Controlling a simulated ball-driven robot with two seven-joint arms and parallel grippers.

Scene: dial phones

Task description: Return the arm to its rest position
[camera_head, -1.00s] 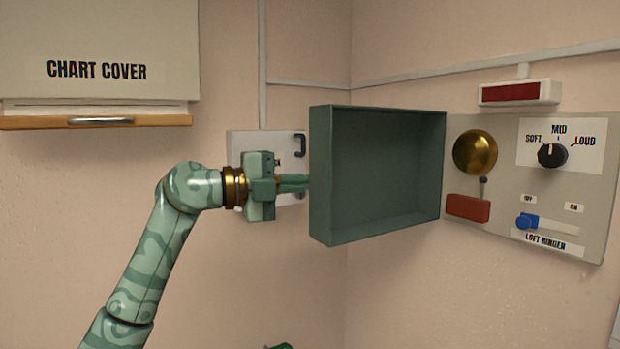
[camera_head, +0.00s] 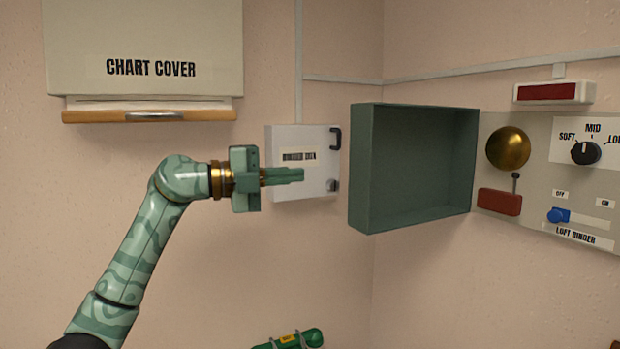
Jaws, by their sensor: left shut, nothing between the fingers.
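My left arm, green with a wavy pattern, comes in from the lower left. My left gripper (camera_head: 300,175) points to the right with its fingers together and nothing between them. It hangs in front of the grey wall box (camera_head: 312,140), covering part of it, and its tips are left of the open green box (camera_head: 360,190), apart from it. My right arm and gripper are not in view.
A chart cover (camera_head: 150,30) with a wooden handle rail (camera_head: 85,117) hangs at upper left. Right of the green box is a ringer panel (camera_head: 535,190) with a brass bell (camera_head: 508,148), black knob (camera_head: 585,152) and blue slider (camera_head: 559,215). A green cylinder (camera_head: 310,338) shows at the bottom. The lower wall is clear.

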